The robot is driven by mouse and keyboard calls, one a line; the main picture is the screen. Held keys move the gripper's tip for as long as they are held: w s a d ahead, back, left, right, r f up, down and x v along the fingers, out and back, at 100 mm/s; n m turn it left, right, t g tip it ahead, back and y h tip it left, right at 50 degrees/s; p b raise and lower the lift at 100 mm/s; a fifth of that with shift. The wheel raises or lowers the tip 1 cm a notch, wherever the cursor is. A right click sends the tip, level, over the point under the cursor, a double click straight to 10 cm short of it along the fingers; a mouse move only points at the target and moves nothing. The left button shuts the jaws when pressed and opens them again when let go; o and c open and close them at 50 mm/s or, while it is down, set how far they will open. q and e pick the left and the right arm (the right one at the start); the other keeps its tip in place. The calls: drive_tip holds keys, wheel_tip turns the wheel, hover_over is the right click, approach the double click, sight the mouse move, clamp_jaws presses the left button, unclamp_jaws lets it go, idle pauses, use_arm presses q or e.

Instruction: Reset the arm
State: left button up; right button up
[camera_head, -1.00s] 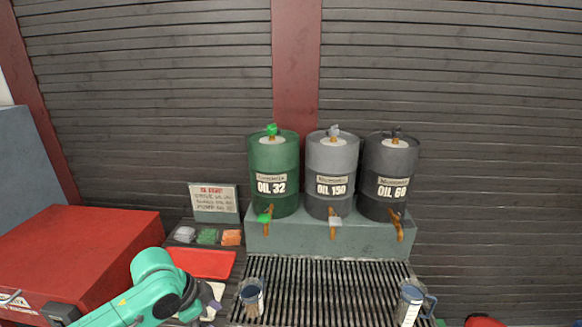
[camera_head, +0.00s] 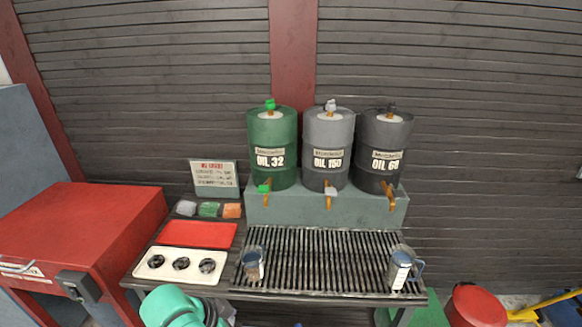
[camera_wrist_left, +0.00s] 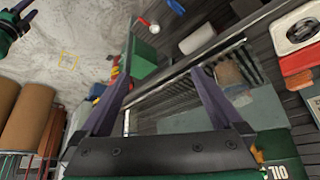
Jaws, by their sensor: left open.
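My left arm shows as a green link (camera_head: 172,305) at the bottom left of the head view, with its gripper out of the frame. In the left wrist view my left gripper (camera_wrist_left: 163,72) is open, its two dark fingers spread with nothing between them. The slatted bench with the drums shows tilted beyond the fingers.
A slatted rack (camera_head: 322,262) carries two jugs, left (camera_head: 252,264) and right (camera_head: 401,268). Green (camera_head: 272,148), grey (camera_head: 327,150) and dark (camera_head: 383,150) oil drums stand behind it. A white tray (camera_head: 222,279) and red tray (camera_head: 198,234) lie left. A red cabinet (camera_head: 75,228) stands beside them.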

use_arm(q)
drive_tip(key=s+a+f+n+y, duration=0.4)
drive_tip(key=s+a+n, duration=0.3)
drive_tip(key=s+a, duration=0.35)
wheel_tip(320, 180, down, 22)
drive_tip(key=g+b, duration=0.1)
drive_tip(key=g, duration=0.1)
drive_tip(key=s+a+f, duration=0.2)
drive_tip(key=s+f, duration=0.6)
drive_tip(key=s, duration=0.1)
drive_tip(key=s+a+f+g, duration=0.1)
drive_tip(key=s+f, duration=0.8)
drive_tip(key=shift+s+a+f+b, duration=0.3)
drive_tip(key=shift+s+a+b, duration=0.05)
drive_tip(key=shift+a+b, duration=0.1)
